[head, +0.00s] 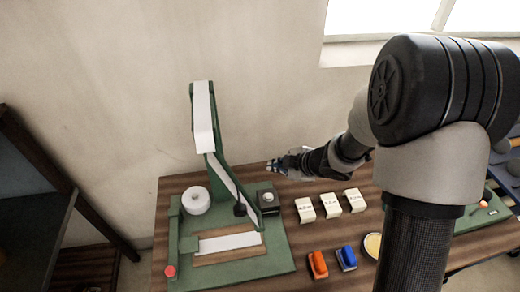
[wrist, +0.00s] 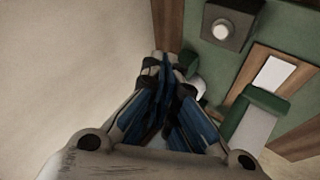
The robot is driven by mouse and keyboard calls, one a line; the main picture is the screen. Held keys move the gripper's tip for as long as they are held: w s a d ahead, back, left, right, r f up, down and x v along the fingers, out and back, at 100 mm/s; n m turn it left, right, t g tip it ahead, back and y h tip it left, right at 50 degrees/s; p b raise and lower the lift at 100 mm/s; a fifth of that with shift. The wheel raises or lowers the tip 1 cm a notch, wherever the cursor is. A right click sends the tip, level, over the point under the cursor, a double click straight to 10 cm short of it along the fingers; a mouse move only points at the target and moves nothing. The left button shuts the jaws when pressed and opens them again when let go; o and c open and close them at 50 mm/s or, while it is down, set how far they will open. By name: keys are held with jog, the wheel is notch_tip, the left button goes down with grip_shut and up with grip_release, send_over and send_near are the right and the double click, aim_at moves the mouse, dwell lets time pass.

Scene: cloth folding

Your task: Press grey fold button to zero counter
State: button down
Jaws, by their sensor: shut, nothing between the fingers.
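The grey fold button (head: 267,197) is a pale round cap on a dark grey box at the right edge of a green machine base (head: 275,258). In the wrist view the button (wrist: 222,31) shows at the top, to the right of my fingertips. My gripper (head: 272,166) is shut and empty, above and behind the button in the head view, apart from it. In the wrist view my gripper (wrist: 163,66) has its blue-and-black fingers together over the table edge beside the green base. I cannot make out a counter display.
A green upright arm with a white strip (head: 203,118) rises left of my gripper. A white roll (head: 196,200) and red knob (head: 170,271) are on the base. Cream blocks (head: 330,205), an orange clip (head: 318,265) and a blue clip (head: 346,258) lie to the right.

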jog(key=a+f, duration=0.1)
jog(key=s+a+n+g+y, duration=0.1)
jog(key=a, duration=0.1)
jog(key=shift+s+f+y, duration=0.2)
jog(key=shift+f+y, duration=0.1)
jog(key=shift+f, duration=0.1)
jog(key=shift+f, duration=0.15)
jog(key=b, duration=0.8)
send_over(267, 198)
notch_tip(267, 198, down, 8)
jog(key=shift+s+r, duration=0.1)
jog(key=shift+r, duration=0.1)
jog(key=shift+f, duration=0.45)
jog(key=shift+f+b, duration=0.3)
jog(key=shift+f, duration=0.15)
